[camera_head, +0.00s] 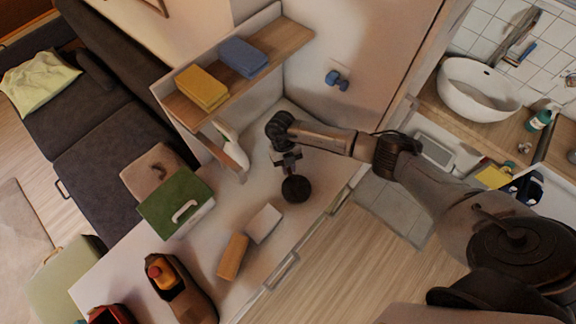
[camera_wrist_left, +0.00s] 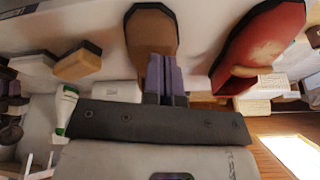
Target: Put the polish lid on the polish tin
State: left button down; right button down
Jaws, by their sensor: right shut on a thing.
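A dark round disc, which looks like the polish lid (camera_head: 295,188), is at the fingertips of my right gripper (camera_head: 288,165) in the head view. That gripper is shut on it over the white bench top. I cannot make out a separate polish tin; it may be hidden under the disc or the gripper. My left gripper (camera_wrist_left: 164,75) shows in the left wrist view, its two purple fingers close together with nothing seen between them, in front of a brown shoe (camera_wrist_left: 151,30). It does not show in the head view.
On the bench are a green box (camera_head: 160,212) with a white handle, a white block (camera_head: 263,223), a tan-sided block (camera_head: 233,256) and a brown shoe holding an orange-red bottle (camera_head: 160,271). A shelf (camera_head: 275,50) with yellow and blue stacks stands behind. A red shoe (camera_wrist_left: 258,45) lies beside the brown one.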

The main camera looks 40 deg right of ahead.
dwell(0.3)
jog(key=c, duration=1.3)
grip_release()
jog(key=shift+o, duration=1.4)
jog(key=shift+r, duration=0.1)
jog(key=v, duration=0.7)
jog(key=shift+r, duration=0.2)
jog(key=shift+a, duration=0.1)
